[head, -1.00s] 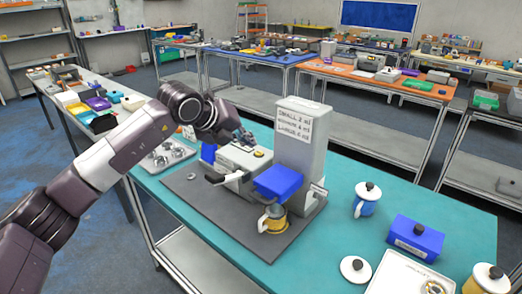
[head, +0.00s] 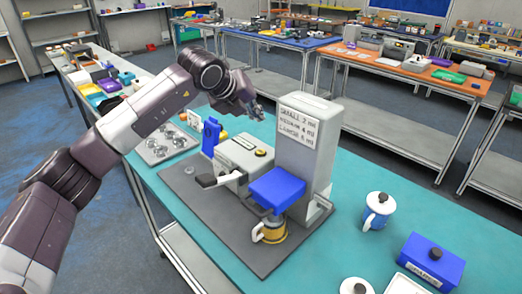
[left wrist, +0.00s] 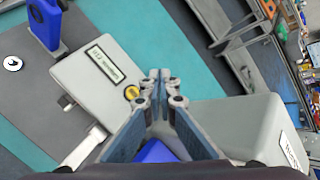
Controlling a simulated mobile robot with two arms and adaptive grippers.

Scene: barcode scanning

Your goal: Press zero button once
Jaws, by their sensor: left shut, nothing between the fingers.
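A low pale grey device (head: 238,157) stands on the dark mat, with a yellow-and-black round button (head: 261,152) on its top. The button (left wrist: 132,92) and a white label also show on the device (left wrist: 95,75) in the left wrist view. My left gripper (head: 258,114) is shut and empty. It hangs above and behind the device, beside the tall grey block. In the left wrist view its fingertips (left wrist: 160,76) meet to the right of the button and appear apart from it. My right gripper is in neither view.
The tall grey block (head: 308,135) with a text label stands close right of my gripper. A tray of small metal items (head: 160,147) lies left. A blue-white pot (head: 378,211) and blue box (head: 431,262) stand right.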

